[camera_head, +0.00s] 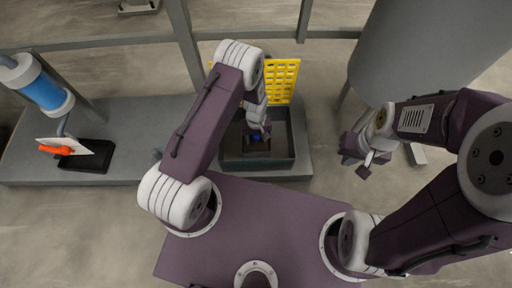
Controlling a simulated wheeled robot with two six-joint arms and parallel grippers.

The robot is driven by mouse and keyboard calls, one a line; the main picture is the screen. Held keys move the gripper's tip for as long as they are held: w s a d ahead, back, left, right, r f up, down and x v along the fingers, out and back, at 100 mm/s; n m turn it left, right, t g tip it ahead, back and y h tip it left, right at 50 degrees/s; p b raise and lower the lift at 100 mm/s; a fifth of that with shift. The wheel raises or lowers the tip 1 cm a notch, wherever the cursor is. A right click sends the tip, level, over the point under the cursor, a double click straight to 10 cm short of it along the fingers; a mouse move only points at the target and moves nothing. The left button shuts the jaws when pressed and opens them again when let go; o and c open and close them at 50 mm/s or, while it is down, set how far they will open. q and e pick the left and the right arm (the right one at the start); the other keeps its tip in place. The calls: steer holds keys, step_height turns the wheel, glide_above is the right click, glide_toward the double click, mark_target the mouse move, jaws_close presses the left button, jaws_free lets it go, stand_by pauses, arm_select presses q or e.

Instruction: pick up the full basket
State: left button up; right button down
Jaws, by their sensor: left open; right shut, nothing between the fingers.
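A dark open-topped bin (288,152) sits on the grey platform, in front of my body. A yellow perforated panel (284,78) stands at its far side, partly behind my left arm; I cannot tell whether the bin or the yellow part is the basket. My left gripper (257,133) is open over the left part of the bin, pointing down. A small blue patch shows by its fingers; I cannot tell what it belongs to. My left arm hides part of the bin and its contents. My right gripper (363,160) is shut and empty, right of the platform.
The grey platform (130,120) runs left, carrying a black tray (92,160) with an orange-handled tool (60,150). A blue cylinder (42,90) with pale ends stands at far left. A large grey tank (425,50) and frame posts stand behind.

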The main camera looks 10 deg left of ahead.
arm_select(q)
jaws_close()
stand_by(1.4)
